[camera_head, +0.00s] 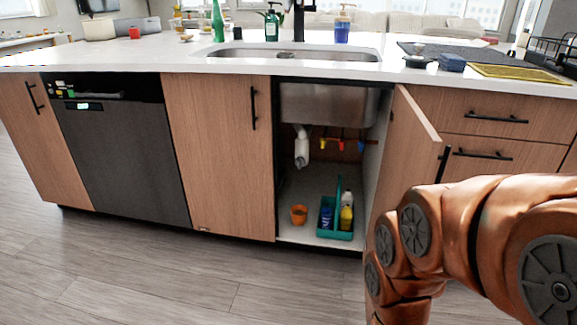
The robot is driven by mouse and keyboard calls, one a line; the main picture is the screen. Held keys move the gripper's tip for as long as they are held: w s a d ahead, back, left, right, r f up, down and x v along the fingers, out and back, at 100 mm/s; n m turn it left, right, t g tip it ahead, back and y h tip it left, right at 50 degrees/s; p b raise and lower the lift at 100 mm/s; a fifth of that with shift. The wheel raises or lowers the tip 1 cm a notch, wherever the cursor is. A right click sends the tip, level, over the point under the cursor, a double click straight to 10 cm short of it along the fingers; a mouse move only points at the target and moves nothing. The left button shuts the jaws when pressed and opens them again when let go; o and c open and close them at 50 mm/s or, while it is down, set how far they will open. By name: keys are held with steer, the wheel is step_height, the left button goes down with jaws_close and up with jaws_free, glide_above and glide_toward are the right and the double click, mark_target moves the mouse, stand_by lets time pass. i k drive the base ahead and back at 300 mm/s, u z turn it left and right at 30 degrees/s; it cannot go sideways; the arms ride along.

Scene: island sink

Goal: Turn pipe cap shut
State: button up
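A white drain pipe (301,146) hangs below the steel sink basin (325,104) inside the open cabinet. It is small in the picture, and I cannot make out a separate cap or whether one is tight. My copper-coloured arm fills the lower right of the head view, in front of the open door. My gripper is not in view.
The open cabinet door (403,145) stands to the right of the opening. A green caddy (335,235) with bottles and an orange cup (298,215) stand on the cabinet floor. Yellow, red and blue fittings (341,145) sit right of the pipe. Floor (150,275) in front is clear.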

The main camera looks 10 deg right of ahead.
mark_target(299, 161)
steer(key=u, duration=2.45)
steer(key=i, duration=0.9)
steer(key=z, duration=2.25)
steer(key=i, duration=0.5)
steer(key=z, duration=0.05)
